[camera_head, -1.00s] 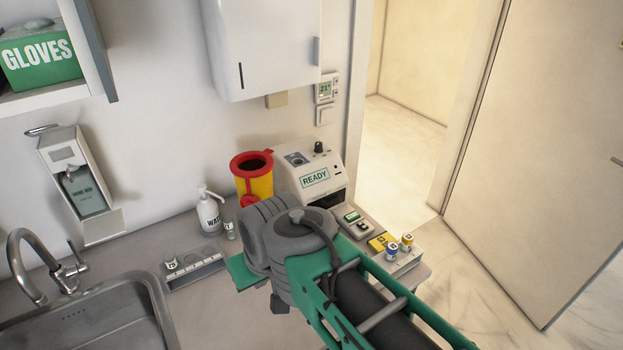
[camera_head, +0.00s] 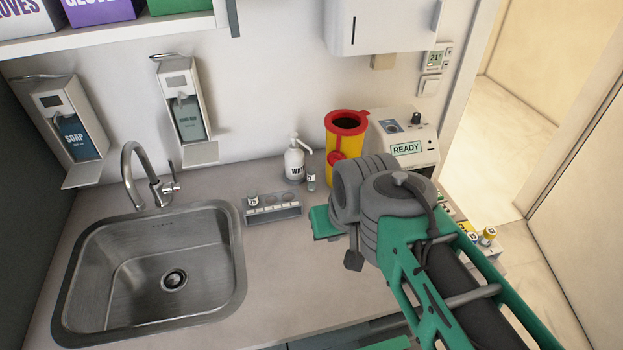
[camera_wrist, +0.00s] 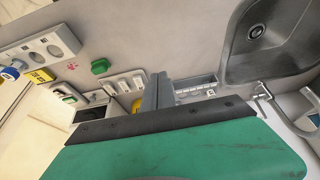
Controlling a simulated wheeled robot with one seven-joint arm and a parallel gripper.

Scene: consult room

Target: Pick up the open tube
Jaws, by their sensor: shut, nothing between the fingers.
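Two small clear tubes with white labels stand on the counter side. One tube (camera_head: 311,179) stands beside the white wash bottle; another tube (camera_head: 252,198) stands at the left end of the grey rack (camera_head: 273,213). Both are too small to tell which is open. My gripper (camera_head: 353,262) is over the counter, right of and nearer than the rack, apart from both tubes. In the wrist view its grey fingers (camera_wrist: 157,91) are together with nothing between them. The rack also shows there (camera_wrist: 194,88), beside the fingers, with a tube (camera_wrist: 210,93) at one end.
The sink (camera_head: 150,265) lies left. The wash bottle (camera_head: 294,160), yellow sharps bin (camera_head: 344,150) and READY device (camera_head: 408,147) stand along the back. Blue- and yellow-capped tubes (camera_head: 487,236) are at the right, partly behind my arm. Counter in front of the rack is clear.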

